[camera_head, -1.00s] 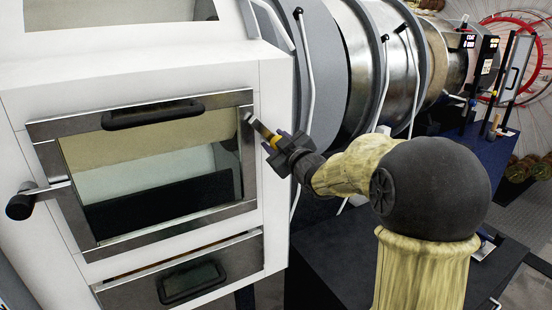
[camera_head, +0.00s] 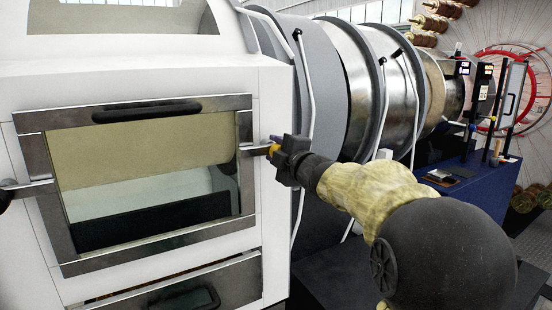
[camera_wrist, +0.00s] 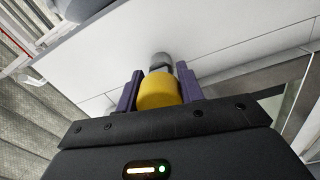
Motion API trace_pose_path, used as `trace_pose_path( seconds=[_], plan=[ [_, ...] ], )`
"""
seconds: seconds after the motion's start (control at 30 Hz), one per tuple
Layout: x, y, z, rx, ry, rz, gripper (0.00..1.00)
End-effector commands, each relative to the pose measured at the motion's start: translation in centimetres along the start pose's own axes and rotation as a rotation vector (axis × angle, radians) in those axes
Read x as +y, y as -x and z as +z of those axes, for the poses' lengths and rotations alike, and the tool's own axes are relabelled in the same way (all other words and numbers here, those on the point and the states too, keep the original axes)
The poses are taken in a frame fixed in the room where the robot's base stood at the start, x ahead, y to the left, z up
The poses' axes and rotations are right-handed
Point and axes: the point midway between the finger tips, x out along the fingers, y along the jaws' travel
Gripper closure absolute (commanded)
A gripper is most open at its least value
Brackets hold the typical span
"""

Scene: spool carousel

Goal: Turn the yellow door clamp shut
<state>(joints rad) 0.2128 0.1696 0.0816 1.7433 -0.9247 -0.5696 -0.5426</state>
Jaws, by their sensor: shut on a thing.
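The yellow door clamp is a short metal lever (camera_head: 254,151) with a yellow knob (camera_head: 273,150). It lies about level at the right edge of the metal-framed glass door (camera_head: 245,190) on the white cabinet. My gripper (camera_head: 277,147) reaches in from the right and is shut on the yellow knob. In the wrist view the knob (camera_wrist: 158,92) sits between the two purple fingers of my gripper (camera_wrist: 160,88), with a grey metal end beyond it. The door looks closed against its frame.
A second clamp lever (camera_head: 25,187) is at the door's left edge. A black handle (camera_head: 147,110) crosses the door's top. A drawer (camera_head: 190,290) lies below. Large metal drums (camera_head: 325,90) and thin white rods stand close behind my arm.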

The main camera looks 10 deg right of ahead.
Motion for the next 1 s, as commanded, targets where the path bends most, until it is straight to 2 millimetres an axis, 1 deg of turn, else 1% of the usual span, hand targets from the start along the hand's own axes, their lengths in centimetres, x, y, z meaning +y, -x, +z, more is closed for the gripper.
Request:
trace_pose_path(
  seconds=[0.2,0.57,0.6,0.67,0.7,1.0],
  plan=[
    [-0.09,-0.02,-0.03,0.002,0.044,-0.001,1.00],
    [-0.06,-0.02,-0.03,0.002,0.049,-0.002,1.00],
    [-0.06,-0.02,-0.03,0.002,0.049,-0.002,0.57],
    [-0.06,-0.02,-0.03,0.002,0.048,-0.002,0.45],
    [-0.05,-0.02,-0.03,0.002,0.048,-0.002,0.41],
    [-0.03,0.10,-0.01,0.002,0.046,-0.001,0.41]
  ],
)
